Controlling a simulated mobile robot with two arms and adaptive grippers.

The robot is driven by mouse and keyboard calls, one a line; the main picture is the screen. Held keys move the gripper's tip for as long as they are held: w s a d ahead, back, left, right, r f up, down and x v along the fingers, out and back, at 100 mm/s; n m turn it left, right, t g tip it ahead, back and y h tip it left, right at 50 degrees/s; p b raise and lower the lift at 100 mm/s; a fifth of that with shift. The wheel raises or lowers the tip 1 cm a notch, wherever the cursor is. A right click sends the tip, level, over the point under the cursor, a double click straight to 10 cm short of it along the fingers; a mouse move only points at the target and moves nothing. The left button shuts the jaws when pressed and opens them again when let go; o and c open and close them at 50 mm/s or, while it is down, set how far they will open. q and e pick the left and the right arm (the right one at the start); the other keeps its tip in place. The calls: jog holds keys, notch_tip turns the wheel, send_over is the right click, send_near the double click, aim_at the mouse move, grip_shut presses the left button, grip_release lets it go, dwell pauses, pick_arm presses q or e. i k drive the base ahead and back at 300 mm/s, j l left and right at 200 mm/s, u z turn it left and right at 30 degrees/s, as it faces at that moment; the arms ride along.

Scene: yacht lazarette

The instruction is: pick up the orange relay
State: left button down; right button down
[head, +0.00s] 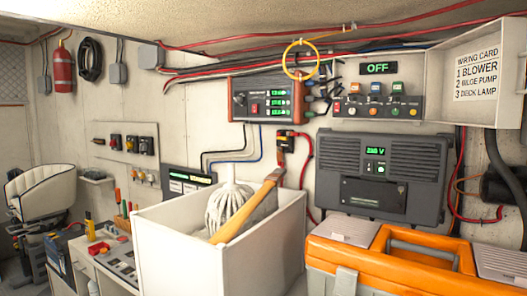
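A display above the row (379,68) reads OFF in green. The relay's front and top show, but how it is seated is too small to tell. Neither of my grippers is in view.
A white bin (165,237) with a mop (228,207) and wooden handle stands in front. An orange toolbox (390,268) fills the lower right, below a dark grey unit (372,175). A wiring card (477,74) hangs right of the panel. A yellow ring (300,42) and cables hang at upper left.

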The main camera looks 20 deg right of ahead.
aim_at(355, 88)
jog(key=i+j+z, duration=0.1)
jog(key=j+z, duration=1)
jog(key=i+l, duration=0.05)
jog(key=l, duration=0.05)
